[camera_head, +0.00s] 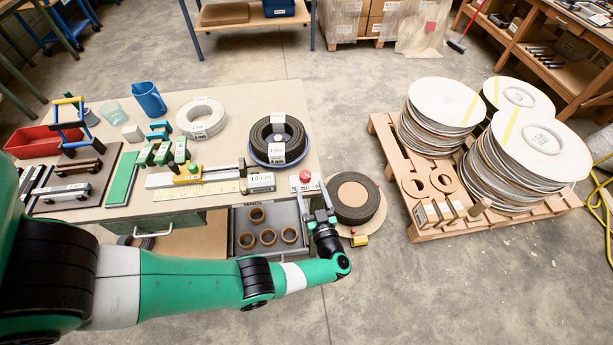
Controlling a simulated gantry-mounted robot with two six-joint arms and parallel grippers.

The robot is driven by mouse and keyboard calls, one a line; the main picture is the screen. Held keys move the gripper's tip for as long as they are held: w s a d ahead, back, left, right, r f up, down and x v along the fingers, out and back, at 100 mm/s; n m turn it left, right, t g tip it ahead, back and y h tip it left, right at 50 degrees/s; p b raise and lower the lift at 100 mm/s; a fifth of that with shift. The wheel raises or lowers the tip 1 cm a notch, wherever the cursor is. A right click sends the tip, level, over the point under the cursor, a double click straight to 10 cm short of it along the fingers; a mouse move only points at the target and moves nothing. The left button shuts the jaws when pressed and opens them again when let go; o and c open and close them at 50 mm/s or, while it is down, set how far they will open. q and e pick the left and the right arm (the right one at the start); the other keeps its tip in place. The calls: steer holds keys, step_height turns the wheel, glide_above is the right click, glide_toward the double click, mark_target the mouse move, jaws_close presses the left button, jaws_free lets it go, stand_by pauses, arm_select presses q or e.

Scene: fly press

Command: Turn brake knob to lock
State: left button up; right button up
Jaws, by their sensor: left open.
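A red knob (305,176), which looks like the brake knob, stands at the right front corner of the workbench, on or beside a white label with dark print. My left gripper (310,190) is open, with its two fingers pointing away from me toward the knob. The fingertips are on the near side of the knob, one to each side of it. I cannot tell whether they touch it. The knob's base and any lock mark are too small to read. My right gripper is not in view.
A dark-ringed disc (374,203) sits just right of the gripper, with a small yellow block (359,241) at its near edge. A grey tray (240,217) holds several brown rings. A black coil (262,128) lies behind the knob. A pallet (425,232) of disc stacks stands right.

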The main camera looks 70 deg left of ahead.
arm_select(q)
steer(key=d, duration=0.5)
steer(key=shift+s+d, duration=0.2)
steer(key=shift+s, duration=0.2)
